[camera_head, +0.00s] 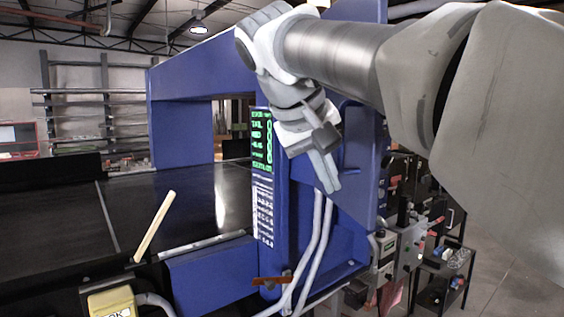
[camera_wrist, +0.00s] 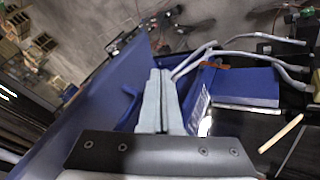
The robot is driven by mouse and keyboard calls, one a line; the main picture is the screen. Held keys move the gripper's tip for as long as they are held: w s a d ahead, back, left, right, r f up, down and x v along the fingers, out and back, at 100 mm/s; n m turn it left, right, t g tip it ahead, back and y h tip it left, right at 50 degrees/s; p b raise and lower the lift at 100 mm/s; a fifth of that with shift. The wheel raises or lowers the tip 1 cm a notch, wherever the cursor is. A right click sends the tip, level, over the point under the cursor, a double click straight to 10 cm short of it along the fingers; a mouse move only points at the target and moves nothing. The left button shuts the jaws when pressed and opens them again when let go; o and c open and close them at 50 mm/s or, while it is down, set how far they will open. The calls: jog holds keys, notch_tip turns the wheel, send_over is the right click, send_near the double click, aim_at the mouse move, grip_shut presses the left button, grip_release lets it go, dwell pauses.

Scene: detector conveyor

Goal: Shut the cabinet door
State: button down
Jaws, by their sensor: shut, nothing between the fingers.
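The blue cabinet door (camera_head: 362,150) shows in the head view as a flat panel just right of the blue cabinet's screen column (camera_head: 262,190). It stands out at an angle, ajar. In the wrist view the door (camera_wrist: 85,100) is a long slanting blue panel left of the fingers, with a small blue handle (camera_wrist: 131,104) on it. My gripper (camera_head: 332,186) points down in front of the door, its fingers together and empty. In the wrist view the gripper (camera_wrist: 160,75) is between the door and the screen side. I cannot tell whether it touches the door.
Grey conduits (camera_head: 312,250) run down below my gripper. A dark conveyor belt (camera_head: 60,215) with a pale stick (camera_head: 155,226) is at left. A black cart (camera_head: 445,275) with small items stands at right. Open floor (camera_head: 510,250) lies beyond it.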

aim_at(363, 207)
jog(key=shift+w+d+f+p, duration=0.1)
jog(key=shift+w+d+f, duration=0.35)
jog(key=shift+d, duration=0.4)
jog(key=shift+w+d+f+p, duration=0.1)
jog(key=shift+w+d+f, duration=0.25)
jog(key=shift+d, duration=0.5)
jog(key=shift+w+d+f+p, duration=0.1)
jog(key=shift+w+d+f, duration=0.35)
jog(key=shift+d, duration=0.4)
jog(key=shift+s+d, duration=0.1)
jog(key=shift+s, duration=0.05)
